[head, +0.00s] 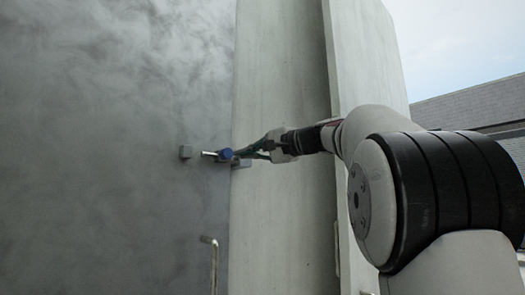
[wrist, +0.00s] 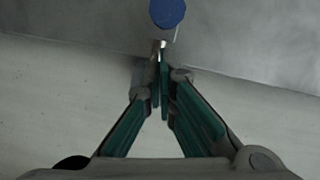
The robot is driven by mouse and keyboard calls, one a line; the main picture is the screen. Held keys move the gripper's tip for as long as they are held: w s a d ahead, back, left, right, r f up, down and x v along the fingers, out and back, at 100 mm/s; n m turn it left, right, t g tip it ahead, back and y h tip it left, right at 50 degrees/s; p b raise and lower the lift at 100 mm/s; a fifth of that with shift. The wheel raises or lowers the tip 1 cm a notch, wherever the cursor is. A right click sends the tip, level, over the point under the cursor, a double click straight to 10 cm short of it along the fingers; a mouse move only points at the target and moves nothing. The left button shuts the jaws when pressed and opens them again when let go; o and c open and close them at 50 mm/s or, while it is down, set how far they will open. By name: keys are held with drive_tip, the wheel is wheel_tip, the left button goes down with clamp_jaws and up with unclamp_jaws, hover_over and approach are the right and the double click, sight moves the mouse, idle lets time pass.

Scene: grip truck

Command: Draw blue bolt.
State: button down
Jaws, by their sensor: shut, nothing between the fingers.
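The blue bolt shows its round blue knob (head: 225,154) and a short silver rod pointing left from it in the head view. In the wrist view the blue knob (wrist: 167,12) is at the top edge, with a bit of bright metal (wrist: 163,44) below it. My gripper (head: 239,155) reaches in from the right, just beside the knob. In the wrist view my gripper's fingers (wrist: 161,78) are together and empty, below the knob in the picture. The knob is not between them. Whether a fingertip touches the bolt is hard to tell.
A small grey block (head: 185,152) sits on the dark grey panel (head: 110,130), left of the rod's end. Another grey block (head: 241,163) is by my fingertips on the pale panel (head: 280,70). A bent metal handle (head: 213,260) stands below.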

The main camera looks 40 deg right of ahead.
sight(226, 151)
drive_tip(key=shift+a+f, duration=0.2)
drive_tip(key=shift+a, duration=0.3)
drive_tip(key=a+b, duration=0.1)
drive_tip(key=a, duration=0.5)
idle(0.3)
